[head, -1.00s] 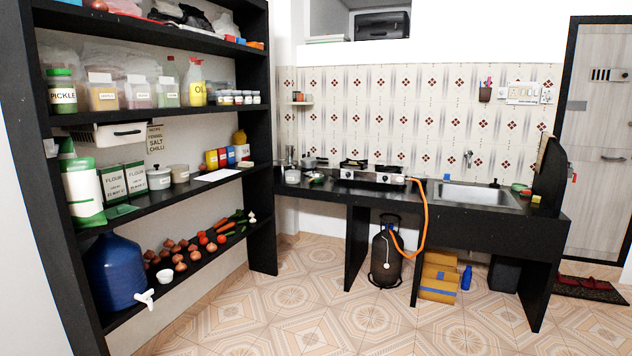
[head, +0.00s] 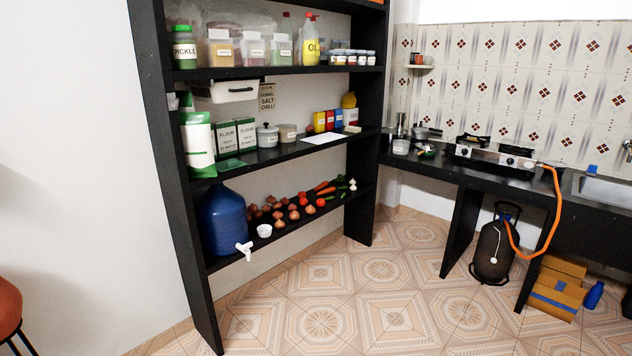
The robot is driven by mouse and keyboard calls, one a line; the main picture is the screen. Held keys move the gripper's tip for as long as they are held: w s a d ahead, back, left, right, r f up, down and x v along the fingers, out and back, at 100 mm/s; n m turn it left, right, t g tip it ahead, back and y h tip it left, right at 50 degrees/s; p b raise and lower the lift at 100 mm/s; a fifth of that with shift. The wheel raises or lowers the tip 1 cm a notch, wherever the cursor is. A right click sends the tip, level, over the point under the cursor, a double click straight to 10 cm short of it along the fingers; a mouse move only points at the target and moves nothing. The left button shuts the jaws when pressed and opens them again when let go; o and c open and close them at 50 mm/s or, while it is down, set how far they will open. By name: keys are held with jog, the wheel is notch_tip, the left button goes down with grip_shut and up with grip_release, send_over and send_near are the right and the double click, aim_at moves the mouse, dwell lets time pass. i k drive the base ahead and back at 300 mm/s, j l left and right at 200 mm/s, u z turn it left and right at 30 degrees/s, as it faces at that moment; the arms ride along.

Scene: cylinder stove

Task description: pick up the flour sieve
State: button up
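I cannot make out a flour sieve for certain in the head view. Two tins labelled FLOUR (head: 246,133) stand on the middle shelf (head: 270,153) of the black rack at left. A white and green bag (head: 199,145) stands left of them, and a flat green item (head: 230,164) lies in front. A lidded pot (head: 267,136) and a smaller container (head: 287,133) stand to their right. A white box with a dark handle (head: 232,90) hangs under the shelf above. My gripper is not in view.
A blue water drum (head: 223,218) and vegetables fill the low shelf. The black counter (head: 420,162) carries a gas stove (head: 495,155). A gas cylinder (head: 494,250) and cardboard boxes (head: 556,285) stand below. An orange stool (head: 8,306) is at far left. The tiled floor (head: 390,300) is clear.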

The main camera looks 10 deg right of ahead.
aim_at(425, 152)
jog(key=i+l+z, duration=0.25)
jog(key=i, duration=0.9)
jog(key=i+z, duration=0.25)
jog(key=i, duration=0.85)
